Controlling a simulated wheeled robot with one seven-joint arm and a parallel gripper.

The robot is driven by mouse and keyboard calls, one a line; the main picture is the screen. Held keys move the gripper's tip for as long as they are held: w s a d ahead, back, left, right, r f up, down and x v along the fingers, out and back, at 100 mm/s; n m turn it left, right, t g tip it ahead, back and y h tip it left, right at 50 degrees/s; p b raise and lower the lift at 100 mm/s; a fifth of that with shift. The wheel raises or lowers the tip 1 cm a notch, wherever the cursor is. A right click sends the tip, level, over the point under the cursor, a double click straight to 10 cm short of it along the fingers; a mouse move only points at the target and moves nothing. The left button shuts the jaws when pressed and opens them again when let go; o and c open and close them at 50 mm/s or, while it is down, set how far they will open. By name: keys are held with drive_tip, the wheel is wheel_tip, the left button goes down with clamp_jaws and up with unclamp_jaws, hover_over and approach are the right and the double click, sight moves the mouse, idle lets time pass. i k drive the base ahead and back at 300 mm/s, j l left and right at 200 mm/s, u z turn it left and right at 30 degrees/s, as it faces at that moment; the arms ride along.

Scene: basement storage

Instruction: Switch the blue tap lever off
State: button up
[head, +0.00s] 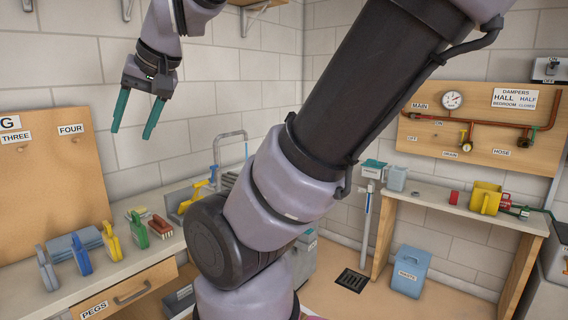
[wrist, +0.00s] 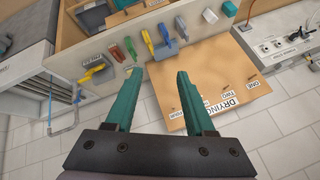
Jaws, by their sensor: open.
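My gripper (head: 132,132) is open and empty, its two teal fingers pointing down in front of the block wall, above the left counter. In the wrist view its fingers (wrist: 160,75) are apart with nothing between them. A grey gooseneck tap (head: 230,134) rises behind the sink, to the right of my gripper and well apart from it. The tap also shows at the left of the wrist view (wrist: 50,110). A small bluish part shows near its spout end; I cannot tell if this is the lever. My arm hides some of the area to the right.
A pipe board (head: 484,130) with a gauge and small valves hangs at right.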

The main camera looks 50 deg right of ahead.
sight(212, 183)
drive_tip(key=z, duration=1)
drive_tip(key=i+j+u, duration=0.2)
drive_tip(key=i, duration=0.15)
drive_tip(key=i+j+u, duration=0.15)
drive_tip(key=i, duration=0.2)
